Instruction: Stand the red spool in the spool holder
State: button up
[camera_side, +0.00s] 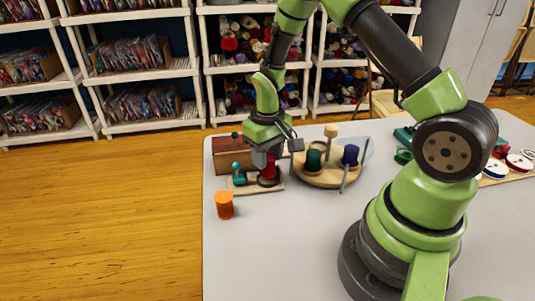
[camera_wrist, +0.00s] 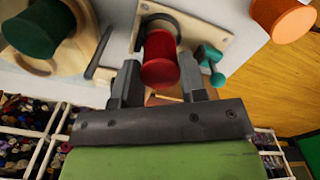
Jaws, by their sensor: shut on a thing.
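The red spool (camera_side: 269,174) is upright between the jaws of my gripper (camera_side: 268,160), over the right part of a small wooden board (camera_side: 242,188). In the wrist view the red spool (camera_wrist: 160,58) is between the two fingers (camera_wrist: 160,82), which are shut on it. A dark round piece on the board shows at its far end; I cannot tell whether the spool touches it.
A teal fitting (camera_side: 238,174) stands on the board close beside the red spool. An orange spool (camera_side: 224,205) stands in front on the table. A brown wooden box (camera_side: 233,155) is behind. A thin grey rod (camera_side: 345,176) leans by the round holder.

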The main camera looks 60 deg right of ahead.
jog(key=shift+f, duration=0.35)
jog(key=shift+f, duration=0.65)
jog(key=o, duration=0.8)
jog(key=shift+o, duration=0.2)
jog(key=shift+r, duration=0.1)
jog(key=shift+r, duration=3.75)
